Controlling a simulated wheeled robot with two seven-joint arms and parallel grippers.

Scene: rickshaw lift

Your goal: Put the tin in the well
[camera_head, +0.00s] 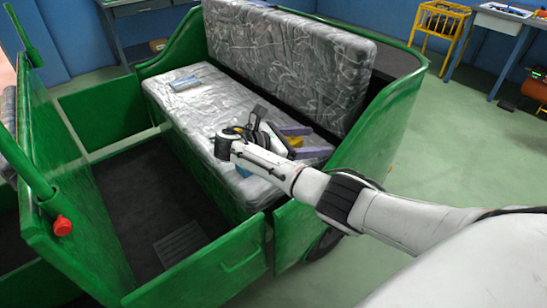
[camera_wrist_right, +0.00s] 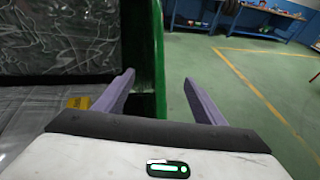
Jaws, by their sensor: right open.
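My right gripper (camera_head: 321,140) is open over the right end of the silver seat (camera_head: 205,104), with nothing between its purple fingers. In the right wrist view its fingertips (camera_wrist_right: 159,77) point past the green side wall (camera_wrist_right: 144,45). A small yellow object (camera_head: 297,141), partly hidden by the gripper, is at the seat; it also shows left of the fingers in the wrist view (camera_wrist_right: 78,102). A blue object (camera_head: 243,172) shows partly under my wrist. I cannot tell which is the tin. The dark footwell (camera_head: 140,190) is in front of the seat. My left gripper is not in view.
A flat light-blue item (camera_head: 185,83) lies on the seat's left part. The tall silver backrest (camera_head: 285,60) and green rickshaw sides (camera_head: 385,115) bound the seat. The green floor (camera_head: 450,180) at right is clear.

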